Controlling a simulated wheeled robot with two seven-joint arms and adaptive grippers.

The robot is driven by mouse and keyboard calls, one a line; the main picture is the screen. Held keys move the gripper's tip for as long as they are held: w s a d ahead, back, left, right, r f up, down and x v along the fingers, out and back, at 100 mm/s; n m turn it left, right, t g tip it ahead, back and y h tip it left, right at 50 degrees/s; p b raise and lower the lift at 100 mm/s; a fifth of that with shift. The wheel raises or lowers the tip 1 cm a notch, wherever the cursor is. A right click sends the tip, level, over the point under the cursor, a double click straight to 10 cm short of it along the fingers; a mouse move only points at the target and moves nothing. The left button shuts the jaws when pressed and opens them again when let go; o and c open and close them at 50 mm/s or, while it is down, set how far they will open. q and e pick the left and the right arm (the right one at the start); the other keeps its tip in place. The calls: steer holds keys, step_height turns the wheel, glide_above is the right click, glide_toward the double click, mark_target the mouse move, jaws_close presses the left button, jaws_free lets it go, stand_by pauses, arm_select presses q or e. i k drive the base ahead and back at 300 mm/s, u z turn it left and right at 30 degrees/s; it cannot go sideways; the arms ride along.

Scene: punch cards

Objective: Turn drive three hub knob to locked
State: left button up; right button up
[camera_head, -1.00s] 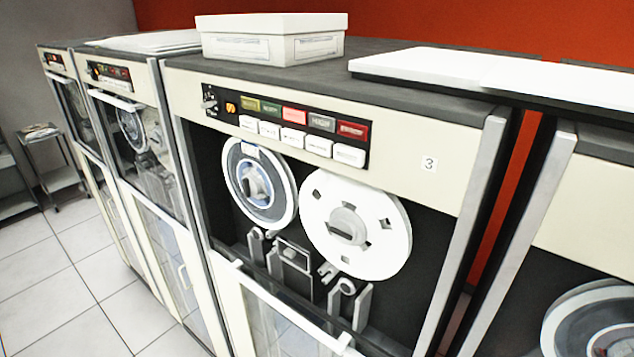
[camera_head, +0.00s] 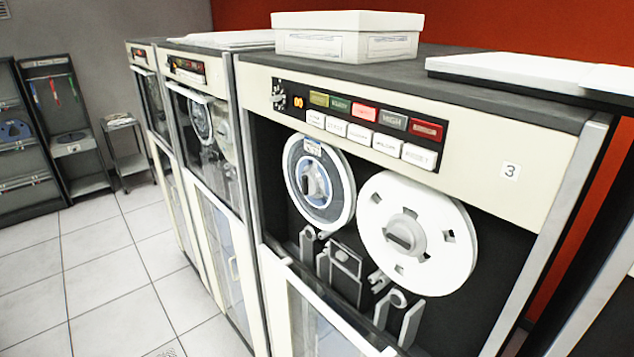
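Drive three (camera_head: 470,160) is the cream cabinet with a "3" label (camera_head: 510,170) at its upper right. Its front bay shows two reels. The left reel (camera_head: 336,207) is grey-blue with a hub knob (camera_head: 316,186) at its centre. The right reel (camera_head: 440,262) is white with a grey bar-shaped hub knob (camera_head: 405,239) at its centre. I see no lock marking on either knob. Neither of my grippers shows in this view.
A control panel (camera_head: 281,111) with coloured lamps and white buttons sits above the reels. A white box (camera_head: 346,46) stands on top. More drives (camera_head: 190,125) stand to the left. A small cart (camera_head: 130,157) and shelving stand farther back. The tiled floor (camera_head: 110,275) at left is open.

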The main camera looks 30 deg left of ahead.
mark_target(309, 185)
steer(key=z, duration=2.6)
steer(key=k, duration=2.4)
steer(key=u, duration=1.85)
